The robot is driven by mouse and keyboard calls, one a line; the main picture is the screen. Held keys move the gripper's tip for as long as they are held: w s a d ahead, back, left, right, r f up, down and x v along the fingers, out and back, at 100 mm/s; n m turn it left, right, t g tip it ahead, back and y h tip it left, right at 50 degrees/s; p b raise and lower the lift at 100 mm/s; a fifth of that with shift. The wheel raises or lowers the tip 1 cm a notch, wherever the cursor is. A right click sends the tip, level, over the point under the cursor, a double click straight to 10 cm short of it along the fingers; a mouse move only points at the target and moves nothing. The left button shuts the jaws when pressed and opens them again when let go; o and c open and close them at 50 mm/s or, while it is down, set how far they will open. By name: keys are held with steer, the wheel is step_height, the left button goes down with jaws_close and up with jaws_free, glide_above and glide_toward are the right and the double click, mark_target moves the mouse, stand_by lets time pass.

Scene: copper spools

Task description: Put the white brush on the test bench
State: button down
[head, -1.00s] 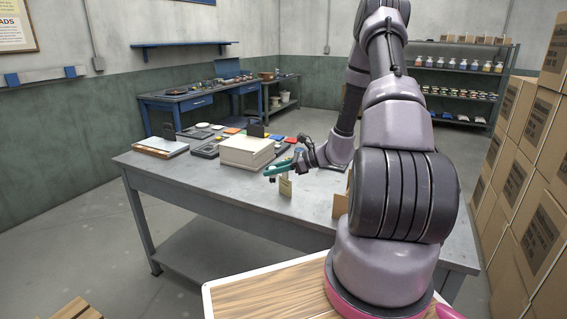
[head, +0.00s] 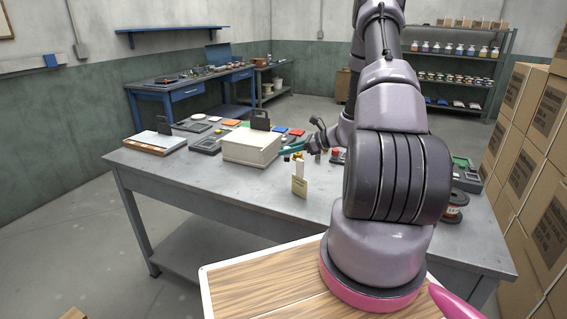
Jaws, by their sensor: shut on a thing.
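My gripper (head: 294,148), with teal fingers, is over the grey table, just right of a cream box. A narrow white piece (head: 299,169), apparently the white brush, hangs upright below the fingers, and my gripper is shut on it. A wider beige part (head: 299,188) is directly below; I cannot tell whether it belongs to the brush or is a separate block, or whether it touches the table. A blue workbench (head: 187,90) with tools on it stands at the back. No label shows which surface is the test bench.
The grey table (head: 225,187) has bare room at its front left. The cream box (head: 250,147), flat trays and coloured pieces stand at its back. A copper spool (head: 453,207) is at the right, partly behind my arm. Cartons (head: 535,150) are stacked at the right.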

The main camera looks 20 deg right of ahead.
step_height(320, 180, down, 7)
steer(key=shift+f, duration=0.2)
steer(key=shift+f, duration=0.1)
steer(key=c, duration=0.6)
jaws_free()
